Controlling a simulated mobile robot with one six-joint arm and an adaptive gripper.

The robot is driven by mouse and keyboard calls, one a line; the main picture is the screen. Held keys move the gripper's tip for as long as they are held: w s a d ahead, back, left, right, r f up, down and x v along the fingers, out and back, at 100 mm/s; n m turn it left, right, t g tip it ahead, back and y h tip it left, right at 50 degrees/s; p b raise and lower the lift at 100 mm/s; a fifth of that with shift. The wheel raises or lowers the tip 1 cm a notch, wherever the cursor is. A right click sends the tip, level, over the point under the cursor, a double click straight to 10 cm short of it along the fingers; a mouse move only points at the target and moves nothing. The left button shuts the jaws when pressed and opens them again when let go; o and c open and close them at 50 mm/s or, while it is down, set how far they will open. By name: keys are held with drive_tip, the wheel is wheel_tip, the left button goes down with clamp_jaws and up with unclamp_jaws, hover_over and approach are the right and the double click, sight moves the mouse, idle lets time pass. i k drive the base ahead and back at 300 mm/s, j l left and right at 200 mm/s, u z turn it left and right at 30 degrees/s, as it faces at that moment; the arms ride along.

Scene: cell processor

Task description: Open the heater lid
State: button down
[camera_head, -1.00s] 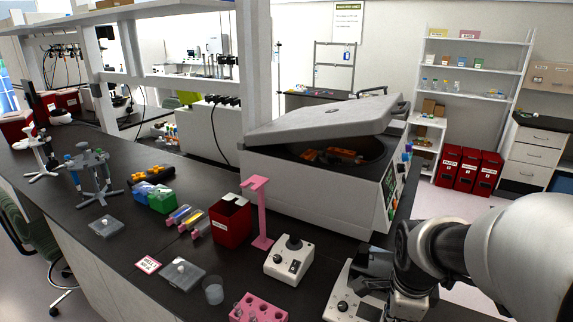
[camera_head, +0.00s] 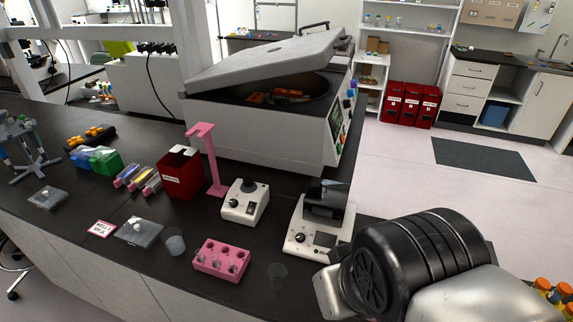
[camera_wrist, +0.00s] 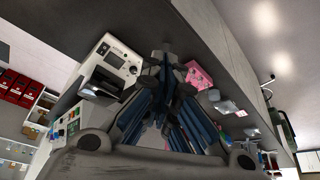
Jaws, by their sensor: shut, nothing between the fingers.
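The heater (camera_head: 300,238) is a small white unit with a knob and a dark, glossy lid (camera_head: 329,197) at its rear, on the black bench. I cannot tell how far the lid is raised. In the wrist view the heater (camera_wrist: 124,60) lies left of my fingers, with its dark lid (camera_wrist: 101,82) facing the camera. My gripper (camera_wrist: 166,58) is shut and empty, apart from the heater. In the head view only my arm shows at the lower right; the fingers are hidden there.
A large white centrifuge (camera_head: 250,138) with a raised grey lid stands behind. Left of the heater are a small mixer (camera_head: 246,203), a pink tube rack (camera_head: 221,260), a clear cup (camera_head: 277,273) and a pink stand (camera_head: 214,165). The floor at right is open.

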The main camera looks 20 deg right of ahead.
sight(325, 202)
drive_tip(key=l+u, duration=0.2)
drive_tip(key=u, duration=0.25)
drive_tip(key=l+u, duration=0.15)
drive_tip(key=u, duration=0.3)
drive_tip(key=l+u, duration=0.15)
drive_tip(key=u, duration=0.3)
drive_tip(key=k, duration=0.05)
